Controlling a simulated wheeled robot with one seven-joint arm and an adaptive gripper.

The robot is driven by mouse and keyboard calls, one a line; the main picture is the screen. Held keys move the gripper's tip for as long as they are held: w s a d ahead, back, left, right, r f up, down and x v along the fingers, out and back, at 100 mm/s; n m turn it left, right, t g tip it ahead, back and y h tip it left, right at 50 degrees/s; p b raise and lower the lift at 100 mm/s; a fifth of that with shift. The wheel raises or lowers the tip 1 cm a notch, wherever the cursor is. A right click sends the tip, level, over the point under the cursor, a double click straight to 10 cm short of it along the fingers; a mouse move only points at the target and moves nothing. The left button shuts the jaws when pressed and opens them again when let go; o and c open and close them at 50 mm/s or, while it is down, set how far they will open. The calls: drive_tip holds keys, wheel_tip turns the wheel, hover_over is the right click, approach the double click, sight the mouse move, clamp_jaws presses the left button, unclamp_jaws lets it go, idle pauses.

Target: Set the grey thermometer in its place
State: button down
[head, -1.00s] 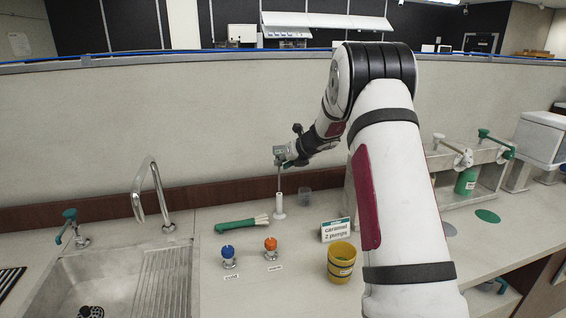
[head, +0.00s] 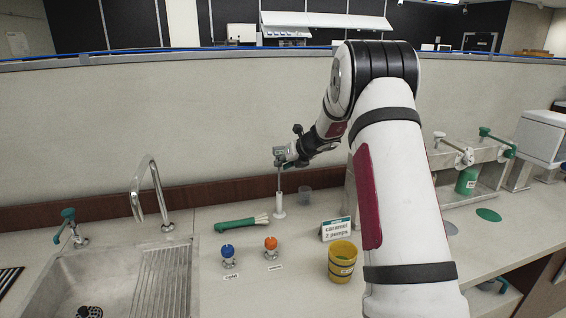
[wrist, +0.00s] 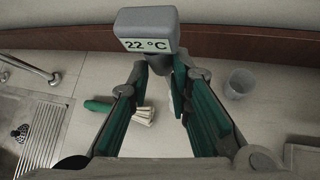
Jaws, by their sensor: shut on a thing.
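The grey thermometer (head: 280,151) has a boxy head and a thin metal probe hanging upright. In the wrist view its display (wrist: 147,45) reads 22 °C. My gripper (head: 289,157) is shut on it just below the head; in the wrist view the fingertips (wrist: 160,72) meet there. A white upright holder (head: 279,207) stands on the counter directly below. The probe's lower end meets the holder's top in the head view; I cannot tell how far it is inside. The holder is mostly hidden in the wrist view.
A green-handled brush (head: 236,225) lies left of the holder, a clear cup (head: 305,195) stands to its right. The sink (head: 110,285) is left.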

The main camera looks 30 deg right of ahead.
sight(279, 190)
drive_tip(key=shift+f+b, duration=0.6)
drive_tip(key=shift+f, duration=0.75)
drive_tip(key=shift+f+b, duration=0.3)
drive_tip(key=shift+b, duration=0.25)
drive_tip(key=shift+f, duration=0.35)
drive_tip(key=shift+f+b, duration=3)
drive_tip(key=shift+b, duration=0.05)
drive_tip(key=c, duration=1.4)
unclamp_jaws()
